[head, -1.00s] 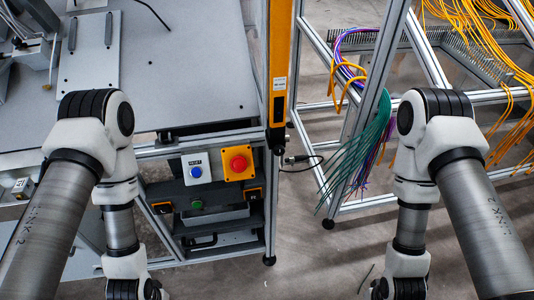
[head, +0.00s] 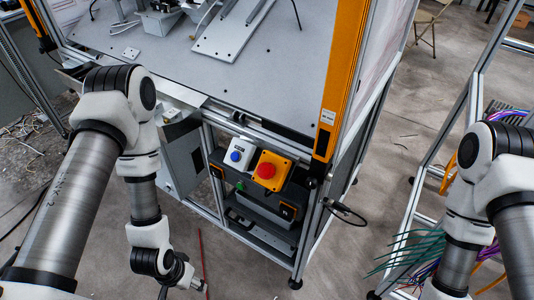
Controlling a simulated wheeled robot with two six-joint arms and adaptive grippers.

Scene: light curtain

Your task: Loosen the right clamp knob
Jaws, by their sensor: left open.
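The right orange light curtain post (head: 345,80) stands at the right front corner of the grey work table. I cannot make out a clamp knob on it for sure; a small dark part (head: 313,182) sits at its lower end. The left orange post (head: 38,22) shows at the upper left. My left gripper (head: 193,284) hangs low in front of the table, below its top and left of the control box. It is open, small and partly seen, and touches neither post. My right arm comes in at the right edge; its gripper is out of the picture.
Below the table (head: 240,65) are a red emergency button (head: 265,171) on a yellow box and a blue button (head: 236,156). A rack with green cables (head: 415,248) stands right. Floor between is clear.

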